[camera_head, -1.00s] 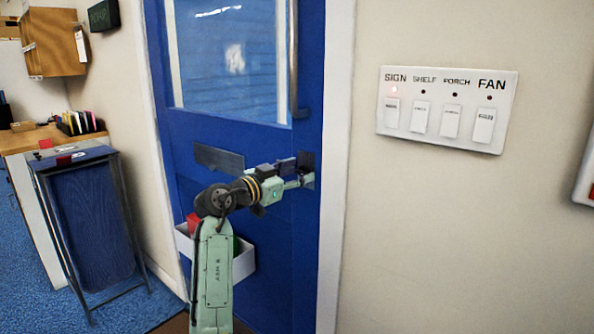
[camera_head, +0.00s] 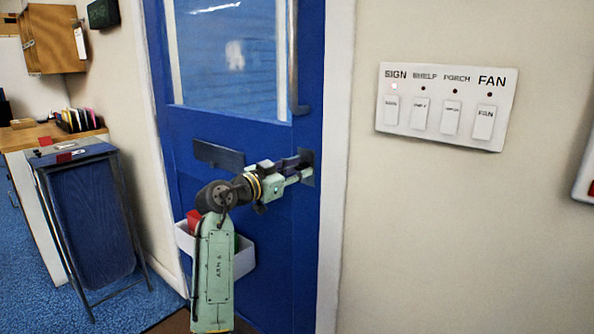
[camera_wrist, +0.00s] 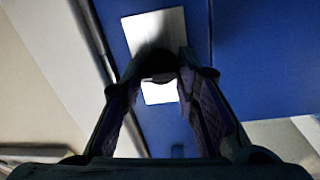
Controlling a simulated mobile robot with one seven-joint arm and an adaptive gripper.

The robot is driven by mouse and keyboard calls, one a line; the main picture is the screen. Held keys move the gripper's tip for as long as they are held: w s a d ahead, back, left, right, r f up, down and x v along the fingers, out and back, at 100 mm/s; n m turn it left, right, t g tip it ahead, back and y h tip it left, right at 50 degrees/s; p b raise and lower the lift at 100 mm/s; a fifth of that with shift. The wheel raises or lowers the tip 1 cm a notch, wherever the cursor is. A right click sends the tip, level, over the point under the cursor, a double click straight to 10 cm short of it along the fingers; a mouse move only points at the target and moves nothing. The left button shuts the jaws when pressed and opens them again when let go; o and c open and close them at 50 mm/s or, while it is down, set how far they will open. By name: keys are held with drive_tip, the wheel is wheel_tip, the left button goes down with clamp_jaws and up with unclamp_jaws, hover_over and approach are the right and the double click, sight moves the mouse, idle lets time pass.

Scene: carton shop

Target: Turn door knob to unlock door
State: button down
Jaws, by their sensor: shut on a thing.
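The blue door (camera_head: 285,230) is closed in its white frame, with a window in its upper half. A dark rounded knob (camera_wrist: 157,64) stands out from a pale metal plate (camera_wrist: 155,25) in the wrist view. My gripper (camera_wrist: 158,78) has its two dark fingers around the knob, one on each side, and is shut on it. In the head view my gripper (camera_head: 300,171) is at the door's right edge, against a dark plate. It hides the knob there.
A white switch panel (camera_head: 446,107) is on the wall at the right, its SIGN light red. A vertical handle (camera_head: 294,65) is above my gripper. A white bin (camera_head: 244,262) hangs on the door behind my arm. A blue-sided stand (camera_head: 90,220) is at the left.

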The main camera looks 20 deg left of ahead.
drive_tip(key=shift+n, duration=0.4)
drive_tip(key=n+p, duration=0.1)
drive_tip(key=n, duration=0.2)
drive_tip(key=shift+r+n, duration=0.1)
drive_tip(key=shift+n, duration=0.2)
drive_tip(key=n+p, duration=0.2)
drive_tip(key=n, duration=0.2)
drive_tip(key=shift+a+n+t, duration=0.15)
drive_tip(key=shift+n+t, duration=0.25)
drive_tip(key=n+p, duration=0.2)
drive_tip(key=n, duration=0.1)
drive_tip(key=n+p, duration=0.2)
drive_tip(key=n, duration=0.1)
drive_tip(key=shift+n+t+y, duration=0.3)
drive_tip(key=shift+y, duration=0.1)
drive_tip(key=shift+f+n+p, duration=0.2)
drive_tip(key=shift+n+p, duration=0.85)
drive_tip(key=shift+n, duration=0.55)
drive_tip(key=shift+f, duration=0.1)
drive_tip(key=c, duration=1.3)
unclamp_jaws()
